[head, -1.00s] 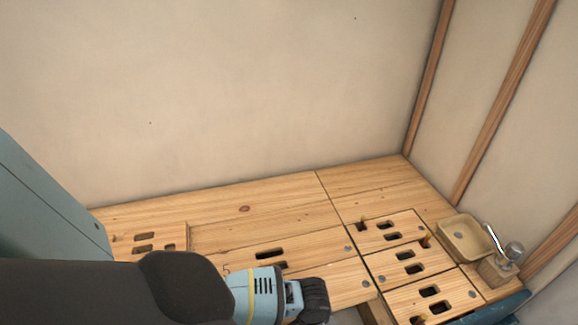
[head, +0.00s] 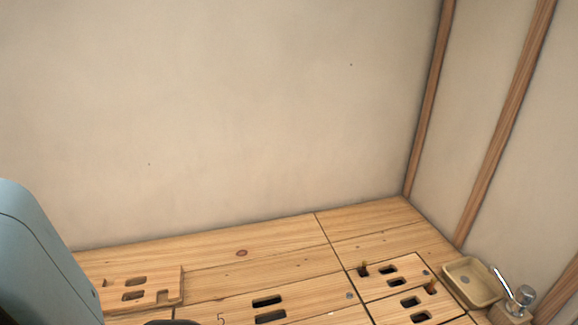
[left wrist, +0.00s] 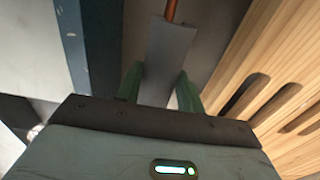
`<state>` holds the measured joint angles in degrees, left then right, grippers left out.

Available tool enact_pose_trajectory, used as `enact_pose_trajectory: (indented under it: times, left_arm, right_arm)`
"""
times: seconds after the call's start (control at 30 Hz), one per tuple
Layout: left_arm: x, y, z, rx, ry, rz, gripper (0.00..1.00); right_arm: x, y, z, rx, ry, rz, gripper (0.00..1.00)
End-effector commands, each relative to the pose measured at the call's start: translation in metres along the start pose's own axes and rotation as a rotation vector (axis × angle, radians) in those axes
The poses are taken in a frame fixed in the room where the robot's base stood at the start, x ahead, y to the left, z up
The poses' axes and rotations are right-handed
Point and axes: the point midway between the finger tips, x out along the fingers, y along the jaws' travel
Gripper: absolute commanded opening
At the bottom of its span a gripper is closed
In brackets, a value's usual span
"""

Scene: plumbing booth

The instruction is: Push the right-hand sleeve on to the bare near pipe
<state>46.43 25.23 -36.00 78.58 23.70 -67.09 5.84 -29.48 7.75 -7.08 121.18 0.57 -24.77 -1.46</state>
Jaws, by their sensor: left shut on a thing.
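In the left wrist view my left gripper (left wrist: 159,82) has its two green fingers on either side of a grey sleeve-like piece (left wrist: 170,45) and is shut on it. A thin copper pipe (left wrist: 171,10) shows at the far end of this piece, in line with it. I cannot tell whether the pipe end is inside the sleeve or only meets it. In the head view the left gripper is below the picture. My right gripper is in neither view.
A slotted wooden floor (head: 215,262) runs along a plain wall. Slotted boards (head: 392,272) lie on the right and another (head: 135,288) at the left. A tan basin (head: 472,280) stands at the right edge. In the wrist view slotted wood (left wrist: 275,85) lies close on the right.

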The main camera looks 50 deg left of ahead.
Motion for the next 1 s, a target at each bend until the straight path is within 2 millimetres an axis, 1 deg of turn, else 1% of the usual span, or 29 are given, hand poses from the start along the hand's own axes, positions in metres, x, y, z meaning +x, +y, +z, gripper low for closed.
enact_pose_trajectory:
  times: [0.03, 0.57, 1.0]
  left_arm:
    - [0.007, 0.000, 0.000, 0.000, -0.001, 0.000, 0.28]
    - [0.043, 0.000, 0.000, 0.001, -0.001, 0.001, 0.28]
    - [0.039, 0.000, 0.002, 0.000, 0.001, 0.000, 0.28]
  right_arm:
    - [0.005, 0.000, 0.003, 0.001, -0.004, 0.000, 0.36]
    - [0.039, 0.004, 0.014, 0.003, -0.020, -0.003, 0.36]
    - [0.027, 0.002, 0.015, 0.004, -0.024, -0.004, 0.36]
